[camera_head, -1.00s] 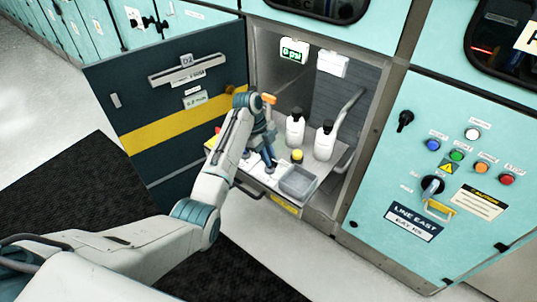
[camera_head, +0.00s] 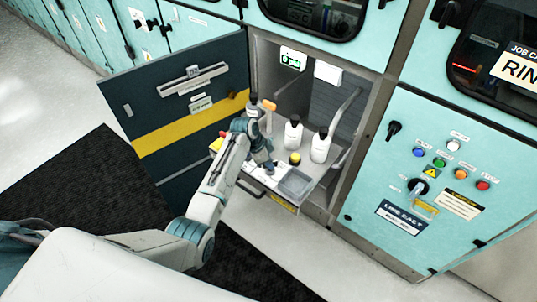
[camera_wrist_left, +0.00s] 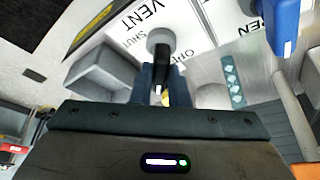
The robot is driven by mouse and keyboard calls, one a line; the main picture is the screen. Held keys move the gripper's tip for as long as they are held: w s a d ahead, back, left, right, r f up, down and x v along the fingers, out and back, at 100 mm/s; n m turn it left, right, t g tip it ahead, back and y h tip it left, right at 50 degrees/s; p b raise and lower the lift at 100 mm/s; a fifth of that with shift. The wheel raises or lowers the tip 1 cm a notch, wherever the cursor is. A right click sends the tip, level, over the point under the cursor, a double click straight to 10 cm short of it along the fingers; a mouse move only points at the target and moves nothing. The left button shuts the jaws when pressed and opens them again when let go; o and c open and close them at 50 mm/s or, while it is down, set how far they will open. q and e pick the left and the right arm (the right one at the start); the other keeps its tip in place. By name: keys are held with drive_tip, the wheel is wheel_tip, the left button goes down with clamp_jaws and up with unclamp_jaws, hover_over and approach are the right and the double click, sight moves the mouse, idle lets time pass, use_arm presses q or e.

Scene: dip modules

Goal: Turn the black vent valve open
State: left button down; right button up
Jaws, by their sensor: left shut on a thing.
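The black vent valve handle (camera_wrist_left: 161,68) shows in the left wrist view, hanging down the picture from a round grey hub (camera_wrist_left: 160,40) on a white plate marked VENT, SHUT and OPEN (camera_wrist_left: 125,32). My left gripper (camera_wrist_left: 160,82) is shut on this handle, with a dark finger on each side. The white-tipped end of the handle shows between the fingers. In the head view my left gripper (camera_head: 262,162) is low over the pulled-out shelf, and it hides the valve there. My right gripper is not in view.
A blue handle (camera_wrist_left: 285,25) stands to the right in the wrist view. In the head view, a grey tray (camera_head: 295,183), a yellow-topped item (camera_head: 295,158) and two white bottles (camera_head: 320,146) are near the gripper. The open dark door (camera_head: 180,115) is at left.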

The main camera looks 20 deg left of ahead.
use_arm(q)
drive_tip(key=n+p, duration=0.1)
drive_tip(key=n+y+p, duration=0.1)
drive_tip(key=n, duration=0.1)
drive_tip(key=n+t+p, duration=0.1)
drive_tip(key=shift+s+d+r+n+p, duration=0.1)
drive_tip(key=shift+r+n+p, duration=0.15)
drive_tip(key=shift+n+p, duration=0.1)
drive_tip(key=shift+f+n+t+y+p, duration=0.15)
drive_tip(key=shift+n+t+y+p, duration=0.4)
drive_tip(key=shift+n+p, duration=0.8)
drive_tip(key=shift+n+y, duration=0.25)
drive_tip(key=shift+n, duration=0.15)
drive_tip(key=c, duration=1.4)
unclamp_jaws()
drive_tip(key=b+v, duration=0.2)
drive_tip(key=v, duration=0.8)
drive_tip(key=shift+r, duration=0.35)
drive_tip(key=shift+s, duration=0.1)
